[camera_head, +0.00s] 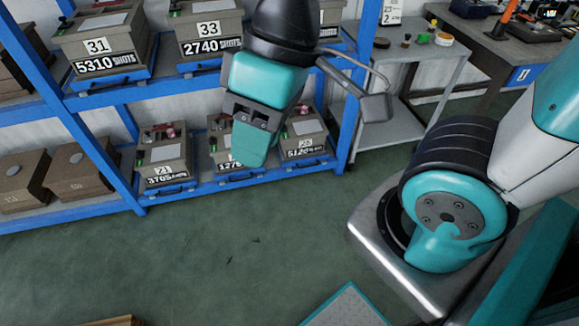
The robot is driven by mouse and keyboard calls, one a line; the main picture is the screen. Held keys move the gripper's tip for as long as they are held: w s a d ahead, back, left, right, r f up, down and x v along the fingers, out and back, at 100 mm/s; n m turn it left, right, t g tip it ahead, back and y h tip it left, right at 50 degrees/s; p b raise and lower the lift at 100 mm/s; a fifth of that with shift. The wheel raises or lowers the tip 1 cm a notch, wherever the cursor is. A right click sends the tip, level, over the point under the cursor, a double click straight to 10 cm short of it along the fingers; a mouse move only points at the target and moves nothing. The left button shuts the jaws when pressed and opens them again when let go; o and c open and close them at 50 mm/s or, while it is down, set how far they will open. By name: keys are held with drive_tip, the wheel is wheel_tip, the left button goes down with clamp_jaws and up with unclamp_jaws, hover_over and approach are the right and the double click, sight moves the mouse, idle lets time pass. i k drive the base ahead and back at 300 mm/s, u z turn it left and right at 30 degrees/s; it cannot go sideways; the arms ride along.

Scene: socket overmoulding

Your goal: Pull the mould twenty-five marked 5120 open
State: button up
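The mould marked 5120 (305,138) is a grey-brown box on the lower blue shelf, the rightmost of the three moulds there. It sits upright on a blue tray, with a pale plate and small coloured fittings on top. Its front label is small and partly hard to read. My gripper (254,146) hangs from above, pointing down, left of this mould in the picture. It overlaps the middle mould. I cannot make out two separate fingertips or a gap between them. No held object shows. A grey bracket of my arm juts out to the right above the mould.
Mould 21 marked 3705 (166,158) and a half-hidden mould marked 1270 (219,140) stand left on the same shelf. Moulds 31 (97,46) and 33 (208,30) are above. A blue post (360,75) and a grey side table (408,125) stand right.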

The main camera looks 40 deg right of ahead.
sight(304, 142)
drive_tip(key=i, duration=1.05)
drive_tip(key=z, duration=0.85)
